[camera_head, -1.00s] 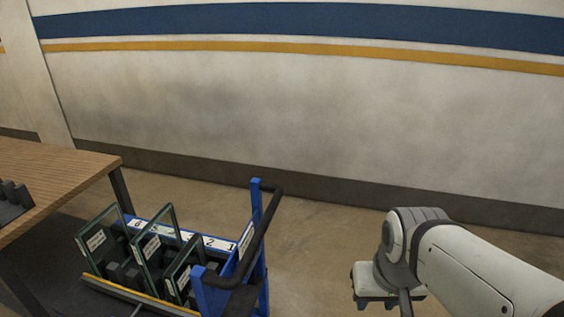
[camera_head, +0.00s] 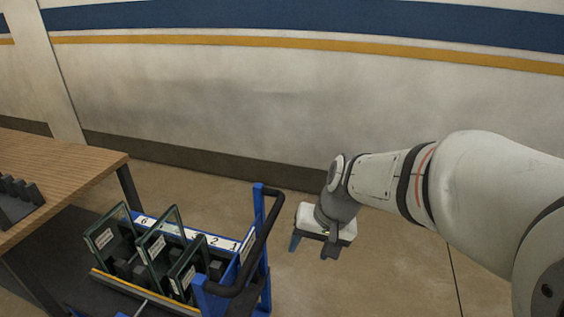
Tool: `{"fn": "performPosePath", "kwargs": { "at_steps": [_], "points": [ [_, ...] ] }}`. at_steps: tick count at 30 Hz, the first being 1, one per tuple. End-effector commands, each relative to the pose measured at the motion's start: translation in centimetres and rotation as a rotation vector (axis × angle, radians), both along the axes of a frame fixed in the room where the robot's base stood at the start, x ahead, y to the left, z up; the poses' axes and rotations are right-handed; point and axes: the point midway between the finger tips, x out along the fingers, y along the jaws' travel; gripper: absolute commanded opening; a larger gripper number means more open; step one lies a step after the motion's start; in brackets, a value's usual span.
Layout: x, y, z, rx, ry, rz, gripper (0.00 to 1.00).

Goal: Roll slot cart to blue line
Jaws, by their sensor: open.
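The blue slot cart (camera_head: 262,212) stands at the lower left beside the table. A numbered white strip (camera_head: 196,236) runs along its far side, and several glass panes with white labels stand upright in its slots. Its black push handle (camera_head: 262,243) is on the right end. My gripper (camera_head: 315,252) is open and empty, pointing down, to the right of the handle and apart from it. The cart's lower part is cut off by the frame. No blue line shows on the visible floor; a blue stripe (camera_head: 300,20) runs along the wall.
A wooden table (camera_head: 60,180) with a dark slotted rack (camera_head: 18,200) on it stands at the left, close to the cart. The floor (camera_head: 390,270) right of the cart is bare. The wall closes off the back.

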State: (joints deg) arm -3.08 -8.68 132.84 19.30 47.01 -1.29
Motion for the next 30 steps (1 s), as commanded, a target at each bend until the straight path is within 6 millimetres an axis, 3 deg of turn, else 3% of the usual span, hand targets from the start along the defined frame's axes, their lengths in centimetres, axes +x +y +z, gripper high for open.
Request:
{"fn": "performPosePath", "kwargs": {
  "at_steps": [1,4,10,17,30],
  "points": [
    [2.0,0.9,1.3,0.044,0.019,-0.027,0.55],
    [5.2,2.4,1.7,0.125,0.040,-0.080,0.55],
    [9.4,4.3,1.4,0.223,0.065,-0.159,0.55],
    [10.6,5.0,0.2,0.250,0.070,-0.181,0.55],
    [11.5,7.6,-5.0,0.248,0.070,-0.179,0.55]
  ]
}}
